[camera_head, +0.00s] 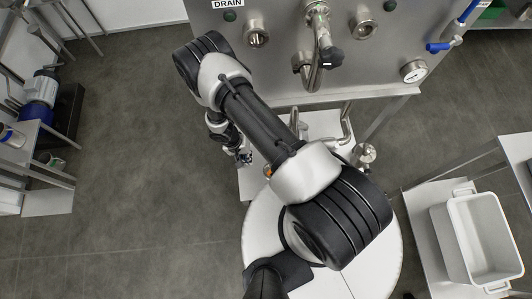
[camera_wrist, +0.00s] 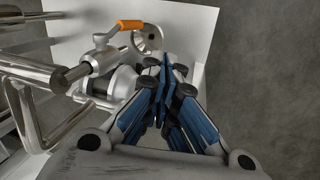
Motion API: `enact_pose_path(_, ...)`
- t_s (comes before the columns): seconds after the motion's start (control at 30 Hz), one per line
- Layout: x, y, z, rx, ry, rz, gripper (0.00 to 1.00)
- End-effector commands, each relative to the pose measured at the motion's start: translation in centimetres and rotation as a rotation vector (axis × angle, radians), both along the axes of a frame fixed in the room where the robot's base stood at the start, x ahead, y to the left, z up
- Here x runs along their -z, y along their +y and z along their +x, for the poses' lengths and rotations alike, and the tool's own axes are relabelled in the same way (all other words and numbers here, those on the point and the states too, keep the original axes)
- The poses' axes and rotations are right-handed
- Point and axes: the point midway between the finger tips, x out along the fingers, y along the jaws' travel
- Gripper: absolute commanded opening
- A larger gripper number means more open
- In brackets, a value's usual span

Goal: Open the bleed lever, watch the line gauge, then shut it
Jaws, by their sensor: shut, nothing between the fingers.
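An orange-handled lever (camera_wrist: 130,25) sits on a metal valve on a pipe in the wrist view, its handle pointing right. In the head view, a blue lever (camera_head: 439,47) is at the panel's right edge on a pipe. The frames do not show which is the bleed lever. A round white gauge (camera_head: 414,71) is at the panel's lower right; its reading is too small to tell.
The steel panel (camera_head: 275,75) carries several fittings and a black-handled valve (camera_head: 331,57). Metal pipes (camera_wrist: 35,75) run left of the orange lever. A white bin (camera_head: 477,240) stands on a right-hand table. A blue pump (camera_head: 40,95) is at the left. Floor between is clear.

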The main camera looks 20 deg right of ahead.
Motion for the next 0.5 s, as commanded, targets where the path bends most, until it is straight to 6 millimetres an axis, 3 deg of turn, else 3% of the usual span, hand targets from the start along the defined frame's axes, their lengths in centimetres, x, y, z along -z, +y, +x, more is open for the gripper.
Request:
enact_pose_path(0.4,9.1,-2.0,-1.5,0.001,0.004,0.002,0.0)
enact_pose_path(0.5,8.7,-3.2,-2.1,0.002,0.003,0.001,0.0)
